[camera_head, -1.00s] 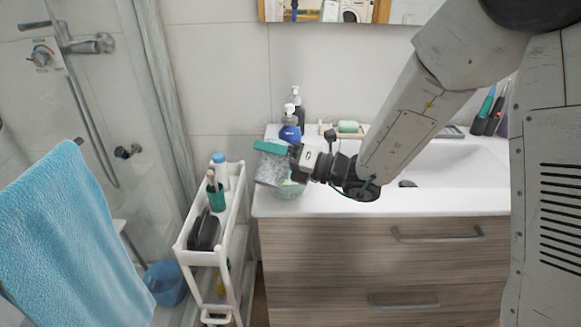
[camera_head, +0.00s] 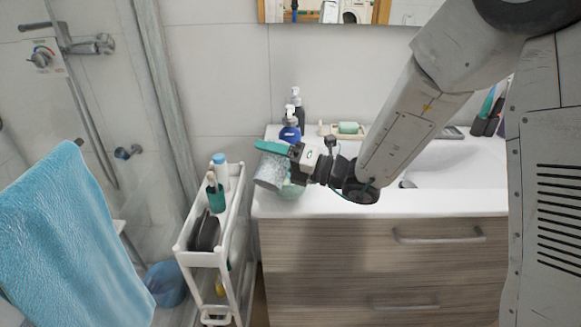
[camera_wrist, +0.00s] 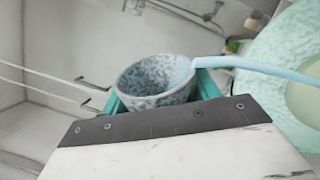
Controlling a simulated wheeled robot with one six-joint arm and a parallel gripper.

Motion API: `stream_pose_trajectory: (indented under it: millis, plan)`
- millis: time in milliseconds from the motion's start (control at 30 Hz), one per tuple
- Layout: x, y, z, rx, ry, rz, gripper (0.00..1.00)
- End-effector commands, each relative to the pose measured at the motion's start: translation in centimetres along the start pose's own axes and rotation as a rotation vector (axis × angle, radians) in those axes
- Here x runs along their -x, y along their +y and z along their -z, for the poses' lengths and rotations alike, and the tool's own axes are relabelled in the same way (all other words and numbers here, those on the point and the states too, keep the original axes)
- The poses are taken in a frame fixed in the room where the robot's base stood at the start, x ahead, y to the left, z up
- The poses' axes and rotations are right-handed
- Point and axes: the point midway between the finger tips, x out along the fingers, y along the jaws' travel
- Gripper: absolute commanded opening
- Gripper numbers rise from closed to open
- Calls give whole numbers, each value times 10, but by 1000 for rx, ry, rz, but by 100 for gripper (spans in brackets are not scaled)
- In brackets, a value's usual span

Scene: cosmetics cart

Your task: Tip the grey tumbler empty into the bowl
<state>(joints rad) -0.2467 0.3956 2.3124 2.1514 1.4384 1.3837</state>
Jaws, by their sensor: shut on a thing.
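The grey speckled tumbler (camera_head: 270,172) is held tilted in my gripper (camera_head: 272,148), above the left end of the washstand counter. In the wrist view the teal fingers are shut around the tumbler (camera_wrist: 146,84), and its mouth is in sight. A light blue stick (camera_wrist: 255,67) leans out over the tumbler's rim and runs past the right edge; its far end is out of view. The mint green bowl (camera_head: 291,190) stands on the counter just below and right of the tumbler, partly hidden by it. The bowl (camera_wrist: 262,100) fills the right side of the wrist view.
A blue pump bottle (camera_head: 290,131) and a soap dish (camera_head: 343,133) stand behind, along the wall. The basin (camera_head: 460,165) lies to the right. A white cart (camera_head: 233,205) with bottles stands left of the washstand. A blue towel (camera_head: 75,235) hangs at the far left.

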Motion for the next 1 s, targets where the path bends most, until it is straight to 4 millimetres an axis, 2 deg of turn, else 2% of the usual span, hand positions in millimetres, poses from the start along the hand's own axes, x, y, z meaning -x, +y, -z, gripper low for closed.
stream_pose_trajectory:
  millis: [1000]
  plan:
    - [0,-4,-1,-120,-16,-1,37]
